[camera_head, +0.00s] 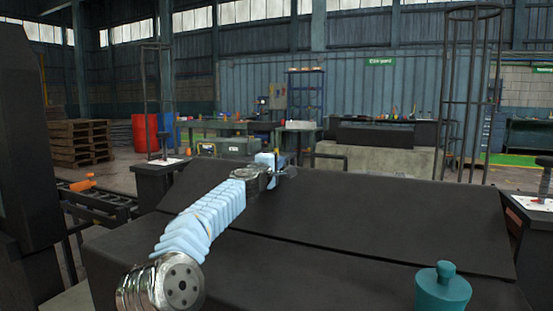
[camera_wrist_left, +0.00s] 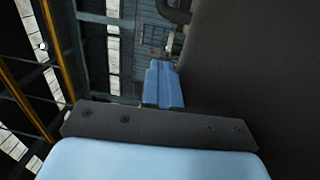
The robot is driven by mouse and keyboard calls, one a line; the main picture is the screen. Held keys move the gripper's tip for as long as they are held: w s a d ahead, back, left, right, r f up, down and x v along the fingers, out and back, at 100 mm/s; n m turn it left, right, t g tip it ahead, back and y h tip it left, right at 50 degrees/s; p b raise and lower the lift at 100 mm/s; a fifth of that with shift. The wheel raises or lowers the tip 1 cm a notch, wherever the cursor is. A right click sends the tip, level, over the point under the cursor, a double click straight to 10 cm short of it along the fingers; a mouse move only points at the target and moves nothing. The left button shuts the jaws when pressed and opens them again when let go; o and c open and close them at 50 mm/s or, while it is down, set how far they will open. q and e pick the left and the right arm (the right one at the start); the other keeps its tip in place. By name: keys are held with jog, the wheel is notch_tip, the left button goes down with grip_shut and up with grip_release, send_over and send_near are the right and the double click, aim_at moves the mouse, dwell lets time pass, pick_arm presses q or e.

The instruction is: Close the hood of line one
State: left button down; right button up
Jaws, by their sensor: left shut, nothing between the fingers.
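A wide dark panel (camera_head: 390,215), which looks like the hood, slopes across the middle of the head view. A seam parts it from a dark lower surface (camera_head: 300,268). A dark bar handle (camera_head: 328,156) stands at its far top edge; a curved dark bar (camera_wrist_left: 174,12) also shows at the top of the left wrist view. My left gripper (camera_head: 280,168) is at that far edge, left of the handle, shut and empty. Its blue fingers (camera_wrist_left: 163,86) are together beside a dark flat surface (camera_wrist_left: 255,60). I cannot tell whether they touch it. My right gripper is not in view.
A teal knobbed object (camera_head: 443,290) stands at the near right. Dark pedestals with white tops stand left (camera_head: 165,163) and right (camera_head: 535,203). A roller conveyor (camera_head: 100,200) is at left. Tall wire cages (camera_head: 470,90), pallets (camera_head: 80,143) and a red barrel (camera_head: 146,132) are farther back.

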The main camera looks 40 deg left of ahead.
pick_arm(q)
jog(key=shift+w+f, duration=0.4)
jog(key=shift+f, duration=0.1)
jog(key=shift+w+a+f+g+h+p, duration=0.2)
jog(key=shift+w+f+g+p, duration=0.35)
jog(key=shift+f+g, duration=0.85)
jog(key=shift+w+a+f+g+h+p, duration=0.15)
jog(key=shift+w+f+g+p, duration=0.4)
jog(key=shift+f, duration=1.7)
jog(key=shift+w+a+f+g+h+p, duration=0.1)
jog(key=shift+w+f+g+h+p, duration=0.3)
jog(key=shift+f+g, duration=1.05)
jog(key=shift+w+f+t, duration=0.25)
jog(key=shift+f+t, duration=0.15)
jog(key=shift+s+y, duration=0.1)
jog(key=shift+y, duration=0.15)
